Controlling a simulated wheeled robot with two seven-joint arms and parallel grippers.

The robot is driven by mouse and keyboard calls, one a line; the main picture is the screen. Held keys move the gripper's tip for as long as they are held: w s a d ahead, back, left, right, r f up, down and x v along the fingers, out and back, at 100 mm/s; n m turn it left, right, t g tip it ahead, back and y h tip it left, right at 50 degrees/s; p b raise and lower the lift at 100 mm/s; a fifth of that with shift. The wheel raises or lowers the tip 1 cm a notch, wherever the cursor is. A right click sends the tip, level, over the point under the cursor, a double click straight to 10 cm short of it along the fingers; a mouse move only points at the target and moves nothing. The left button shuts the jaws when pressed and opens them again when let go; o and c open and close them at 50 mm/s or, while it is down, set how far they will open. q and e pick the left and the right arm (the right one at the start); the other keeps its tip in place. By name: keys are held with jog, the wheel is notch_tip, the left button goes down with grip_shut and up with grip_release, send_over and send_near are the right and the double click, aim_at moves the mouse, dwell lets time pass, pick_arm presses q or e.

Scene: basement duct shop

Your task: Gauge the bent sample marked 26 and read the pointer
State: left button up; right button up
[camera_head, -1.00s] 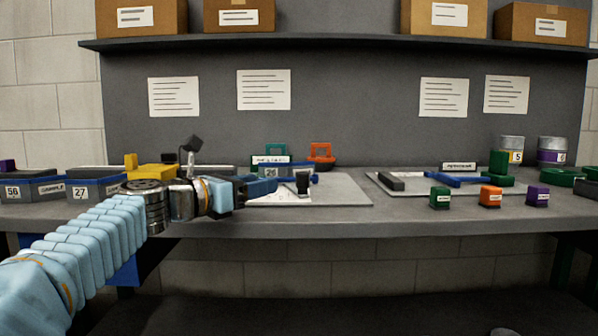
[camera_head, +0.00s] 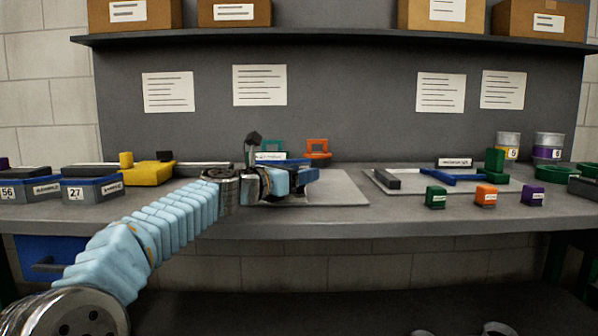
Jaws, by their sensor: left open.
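My left gripper (camera_head: 303,181) reaches in from the left, open, over the left pale plate (camera_head: 345,188) on the bench. It covers most of the blue bin behind it, whose rim (camera_head: 268,161) shows; the number 26 is hidden now, as is any bent sample there. On the right, another pale plate (camera_head: 412,189) carries a dark grey bar (camera_head: 386,179), a blue angled piece (camera_head: 452,177) and a green block (camera_head: 494,161). I cannot make out a pointer reading. My right gripper is not in view.
Bin 27 (camera_head: 92,190) and bin 56 (camera_head: 25,190) stand at the left, beside a yellow block (camera_head: 148,173). Small green (camera_head: 436,197), orange (camera_head: 485,195) and purple (camera_head: 533,195) blocks line the front right. The bench front between the plates is clear.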

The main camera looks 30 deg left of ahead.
pick_arm(q)
grip_shut()
dwell(0.3)
